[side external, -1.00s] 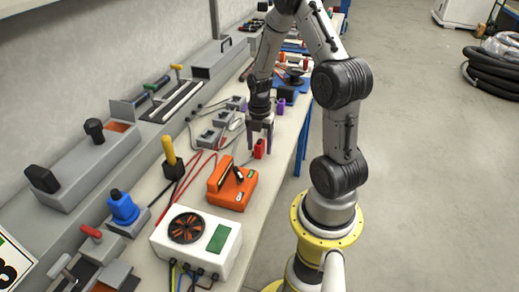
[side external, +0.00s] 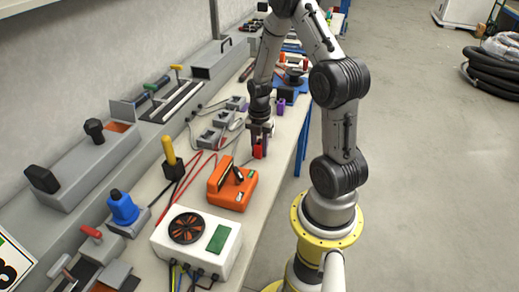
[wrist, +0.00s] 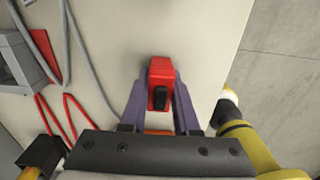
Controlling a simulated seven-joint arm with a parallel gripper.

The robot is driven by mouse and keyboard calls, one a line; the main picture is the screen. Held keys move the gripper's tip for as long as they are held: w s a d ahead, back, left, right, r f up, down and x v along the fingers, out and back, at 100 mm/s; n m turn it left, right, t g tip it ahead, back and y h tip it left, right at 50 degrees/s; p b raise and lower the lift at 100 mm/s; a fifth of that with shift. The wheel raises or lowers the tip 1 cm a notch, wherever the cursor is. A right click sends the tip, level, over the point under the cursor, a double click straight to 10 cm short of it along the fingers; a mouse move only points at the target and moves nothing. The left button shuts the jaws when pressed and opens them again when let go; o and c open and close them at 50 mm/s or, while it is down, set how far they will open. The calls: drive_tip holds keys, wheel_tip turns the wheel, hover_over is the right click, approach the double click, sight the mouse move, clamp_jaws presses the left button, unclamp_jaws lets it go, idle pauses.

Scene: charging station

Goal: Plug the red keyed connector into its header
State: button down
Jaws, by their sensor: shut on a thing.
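The red connector (side external: 260,152) is near the right edge of the bench. In the wrist view the red connector (wrist: 163,72) has a black raised part on its near face. My gripper (side external: 260,142) is lowered over it, and its purple fingers (wrist: 160,90) are shut on its two sides. I cannot tell whether it still touches the bench. Several grey blocks (side external: 208,138) with cables stand to its left; which one is its header I cannot tell. A grey block with a red part (wrist: 18,62) shows at the left edge of the wrist view.
An orange device (side external: 232,186) and a white box with a fan (side external: 196,242) stand nearer the camera. A yellow-handled plug (side external: 170,156) stands to the left. Red wires (side external: 196,172) and grey cables run across the bench. A purple piece (side external: 281,105) lies farther back.

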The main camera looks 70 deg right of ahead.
drive_tip(key=shift+r, duration=0.1)
drive_tip(key=shift+r, duration=0.5)
drive_tip(key=s+a+r, duration=1)
drive_tip(key=r, duration=0.2)
drive_tip(key=w+d+r+m, duration=0.1)
drive_tip(key=w+d+r, duration=0.2)
drive_tip(key=w+d, duration=0.35)
drive_tip(key=w+d+r, duration=0.2)
drive_tip(key=w+d, duration=0.2)
drive_tip(key=w, duration=0.5)
drive_tip(key=w+f+n, duration=0.1)
drive_tip(key=w+f, duration=0.7)
drive_tip(key=w, duration=0.5)
drive_tip(key=shift+w+d, duration=0.2)
drive_tip(key=shift+w, duration=0.05)
